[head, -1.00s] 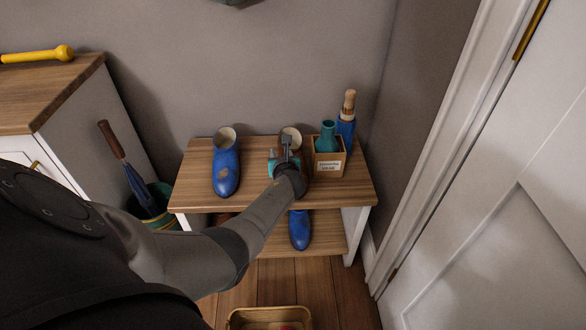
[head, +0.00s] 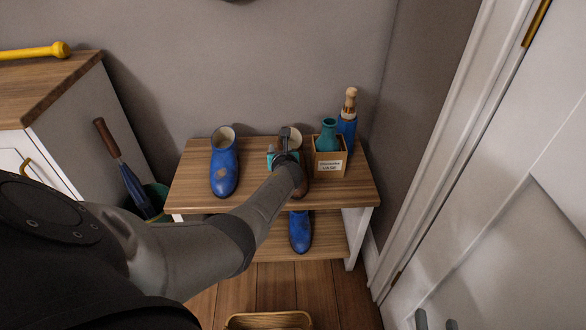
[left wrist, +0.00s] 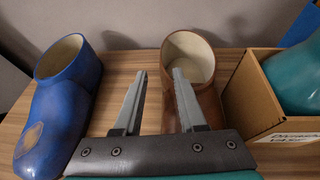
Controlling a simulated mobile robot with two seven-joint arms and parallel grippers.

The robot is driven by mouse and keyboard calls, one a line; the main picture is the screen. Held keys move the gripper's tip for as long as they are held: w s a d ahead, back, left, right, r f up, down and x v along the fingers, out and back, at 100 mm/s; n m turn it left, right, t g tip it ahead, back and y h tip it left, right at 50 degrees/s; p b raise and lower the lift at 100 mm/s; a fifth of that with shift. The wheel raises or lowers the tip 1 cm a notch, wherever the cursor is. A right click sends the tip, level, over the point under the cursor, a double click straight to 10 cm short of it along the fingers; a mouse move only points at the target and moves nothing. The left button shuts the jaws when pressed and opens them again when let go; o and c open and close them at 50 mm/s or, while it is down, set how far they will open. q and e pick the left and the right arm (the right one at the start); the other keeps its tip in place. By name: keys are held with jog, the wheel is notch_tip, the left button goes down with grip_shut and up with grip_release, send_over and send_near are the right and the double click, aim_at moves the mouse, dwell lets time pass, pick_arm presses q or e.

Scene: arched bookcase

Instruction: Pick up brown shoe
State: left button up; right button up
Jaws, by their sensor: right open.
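The brown shoe (head: 304,187) stands upright on the top of the wooden shoe bench, partly hidden behind my left gripper in the head view. The left wrist view shows its pale round opening and brown side (left wrist: 208,101). My left gripper (head: 284,141) is over the shoe. In the left wrist view its fingers (left wrist: 158,72) are apart and nothing is held; the right finger overlaps the shoe's left side, and the left finger is over the gap beside the blue shoe. Contact cannot be told. My right gripper (head: 436,321) shows only its separated fingertips at the bottom edge, empty.
A blue shoe (head: 224,170) stands left on the bench top (head: 189,187). A labelled box (head: 329,161) with a teal vase (head: 328,136) and a blue bottle (head: 347,128) stand close right. Another blue shoe (head: 300,232) is on the lower shelf. A white door (head: 520,240) is at right.

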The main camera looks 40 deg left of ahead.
pick_arm(q)
jog(key=shift+w, duration=0.1)
grip_shut()
dwell(0.4)
dwell(1.1)
